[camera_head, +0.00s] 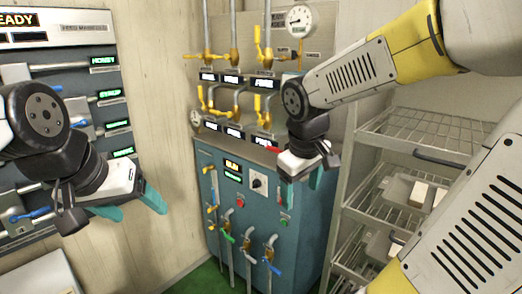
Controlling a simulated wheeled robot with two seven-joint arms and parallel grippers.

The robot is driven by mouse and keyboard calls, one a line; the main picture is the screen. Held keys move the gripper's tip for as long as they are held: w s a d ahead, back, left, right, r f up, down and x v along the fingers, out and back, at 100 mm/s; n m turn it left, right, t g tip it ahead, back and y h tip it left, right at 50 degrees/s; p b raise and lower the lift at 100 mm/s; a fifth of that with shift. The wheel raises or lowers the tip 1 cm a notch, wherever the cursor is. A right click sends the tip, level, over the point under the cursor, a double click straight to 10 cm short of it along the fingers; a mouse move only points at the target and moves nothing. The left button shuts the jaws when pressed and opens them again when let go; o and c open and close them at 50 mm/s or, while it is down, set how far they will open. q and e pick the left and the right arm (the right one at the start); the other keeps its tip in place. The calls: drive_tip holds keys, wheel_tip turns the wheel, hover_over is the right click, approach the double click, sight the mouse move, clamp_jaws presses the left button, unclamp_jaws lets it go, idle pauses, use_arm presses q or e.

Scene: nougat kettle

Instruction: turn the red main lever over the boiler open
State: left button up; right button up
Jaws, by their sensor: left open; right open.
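The boiler (242,225) is a teal cabinet against the back wall, with valves, labels and a dial on its front. A small red piece, likely the red main lever (272,149), shows at the boiler's top edge beside my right gripper; the rest of it is hidden behind that gripper. My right gripper (301,187) is open, pointing down in front of the boiler's upper right part. Whether it touches the red piece cannot be told. My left gripper (128,207) is open and empty, at the left in front of the bare wall.
Yellow-handled valves (207,98) on vertical pipes stand above the boiler, with a round gauge (299,22) at upper right. A wire rack (425,130) with trays stands at right, partly behind my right arm. A panel (75,65) with green labels and blue-handled levers hangs at left.

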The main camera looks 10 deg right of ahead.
sight(272, 149)
drive_tip(key=w+d+f+n+h, duration=0.25)
drive_tip(key=w+n+h, duration=0.2)
drive_tip(key=w, duration=0.35)
drive_tip(key=w+d+f+n+h, duration=0.25)
drive_tip(key=w+n+h, duration=0.2)
drive_tip(key=w, duration=0.45)
drive_tip(key=w+a+n+t+h, duration=0.2)
drive_tip(key=w+a+n+t, duration=0.2)
drive_tip(key=w+n, duration=0.25)
drive_tip(key=w+a+n+t+h, duration=0.2)
drive_tip(key=w+a+n+t, duration=0.25)
drive_tip(key=w, duration=0.35)
drive_tip(key=shift+g, duration=0.35)
drive_tip(key=x, duration=0.7)
drive_tip(key=shift+w+d, duration=0.1)
drive_tip(key=shift+w, duration=0.25)
clamp_jaws()
